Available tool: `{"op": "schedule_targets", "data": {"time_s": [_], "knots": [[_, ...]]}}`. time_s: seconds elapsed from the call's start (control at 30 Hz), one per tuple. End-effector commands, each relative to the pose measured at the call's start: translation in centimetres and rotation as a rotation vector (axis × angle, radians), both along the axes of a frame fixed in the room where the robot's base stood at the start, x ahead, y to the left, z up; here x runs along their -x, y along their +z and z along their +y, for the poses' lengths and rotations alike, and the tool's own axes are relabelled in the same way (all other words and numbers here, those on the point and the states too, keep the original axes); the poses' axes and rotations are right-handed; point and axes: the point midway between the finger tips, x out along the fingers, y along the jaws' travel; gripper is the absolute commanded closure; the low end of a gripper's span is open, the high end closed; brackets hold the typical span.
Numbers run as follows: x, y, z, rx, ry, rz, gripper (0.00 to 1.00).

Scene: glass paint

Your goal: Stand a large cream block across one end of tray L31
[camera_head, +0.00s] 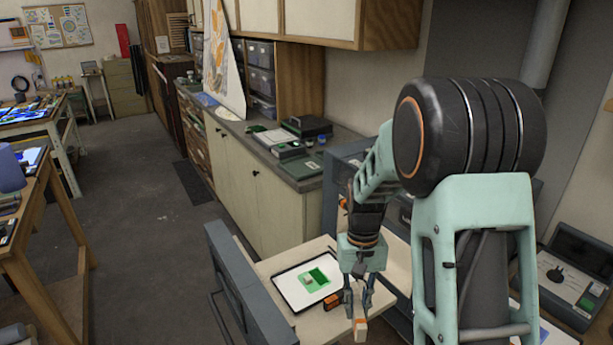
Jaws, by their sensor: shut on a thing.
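My gripper (357,311) points down over the front part of a pale board in an open drawer. It is shut on a cream block (360,328), which hangs upright between its fingertips. I cannot tell whether the block's lower end touches the board. A white tray or sheet with a dark rim (290,292) lies on the board, to the left of my gripper. A green piece and a small pale piece (308,281) lie on it. No L31 label is readable.
A small orange and black object (332,301) lies between the tray and my gripper. The drawer's grey front (245,290) rises at the left. A counter (285,160) with boxes stands behind. The board (310,325) is bare in front of the tray.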

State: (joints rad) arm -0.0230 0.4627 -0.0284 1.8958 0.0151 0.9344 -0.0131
Motion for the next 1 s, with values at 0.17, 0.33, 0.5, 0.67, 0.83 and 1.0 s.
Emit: {"op": "schedule_targets", "data": {"time_s": [0.17, 0.33, 0.5, 0.67, 0.83, 1.0], "knots": [[-0.1, 1.3, 0.0, 0.000, 0.000, -0.004, 1.00], [-0.1, 2.7, 0.0, 0.000, 0.000, -0.004, 1.00], [-0.1, 4.0, 0.0, 0.000, 0.000, -0.004, 1.00], [0.0, 4.7, 0.0, 0.000, 0.000, -0.002, 1.00], [0.0, 4.8, 0.0, 0.000, 0.000, -0.002, 1.00], [0.0, 4.8, 0.0, 0.000, 0.000, -0.002, 1.00]]}}
